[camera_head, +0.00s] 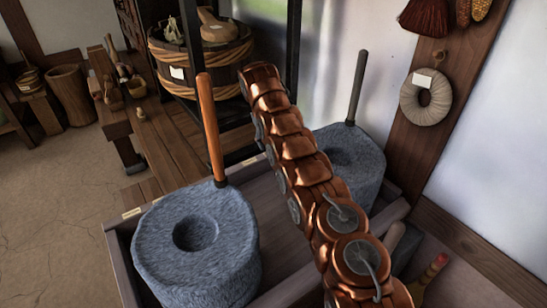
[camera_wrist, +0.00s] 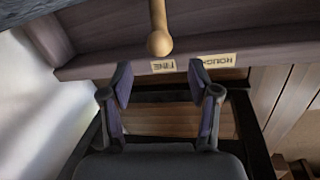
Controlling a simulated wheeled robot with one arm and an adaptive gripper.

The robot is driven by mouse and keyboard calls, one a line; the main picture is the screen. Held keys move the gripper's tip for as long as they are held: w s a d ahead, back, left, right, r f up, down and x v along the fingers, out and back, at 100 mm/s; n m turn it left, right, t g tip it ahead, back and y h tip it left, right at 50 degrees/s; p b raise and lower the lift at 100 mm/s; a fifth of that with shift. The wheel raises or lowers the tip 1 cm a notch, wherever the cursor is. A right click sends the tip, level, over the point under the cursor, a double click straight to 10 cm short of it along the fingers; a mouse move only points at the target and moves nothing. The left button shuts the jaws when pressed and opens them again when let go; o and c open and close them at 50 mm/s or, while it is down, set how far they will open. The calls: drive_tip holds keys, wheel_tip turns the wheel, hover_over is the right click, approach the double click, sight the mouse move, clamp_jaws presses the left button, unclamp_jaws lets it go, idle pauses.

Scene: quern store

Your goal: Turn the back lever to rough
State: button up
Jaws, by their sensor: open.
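In the wrist view a light wooden lever (camera_wrist: 158,28) with a round knob juts out over the edge of a dark wooden trough. Its knob is by the label FINE (camera_wrist: 163,66). The label ROUGH (camera_wrist: 212,62) is to its right; both read upside down. My gripper (camera_wrist: 161,82) is open and empty, its two dark fingers apart, with the knob beyond the fingertips and roughly between them in the picture. In the head view my copper arm crosses the middle; my gripper and this lever are hidden there. I cannot tell whether this is the back lever.
Two grey stone querns, a front one (camera_head: 180,265) with an orange upright handle (camera_head: 209,125) and a back one (camera_head: 355,160) with a dark handle (camera_head: 357,88), stand in the trough (camera_head: 285,284). A roped tub (camera_head: 170,62) stands behind. Open floor (camera_head: 60,190) lies left.

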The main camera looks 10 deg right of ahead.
drive_tip(key=shift+w+d+f+b, duration=0.1)
drive_tip(key=shift+d+f+b, duration=0.15)
drive_tip(key=shift+f, duration=1)
drive_tip(key=shift+s+d+f+b, duration=0.1)
drive_tip(key=shift+d+f+b, duration=0.1)
drive_tip(key=shift+f, duration=1.1)
drive_tip(key=shift+w+d+f+b, duration=0.1)
drive_tip(key=shift+d+f+b, duration=0.15)
drive_tip(key=shift+f, duration=1)
drive_tip(key=shift+c, duration=0.3)
clamp_jaws()
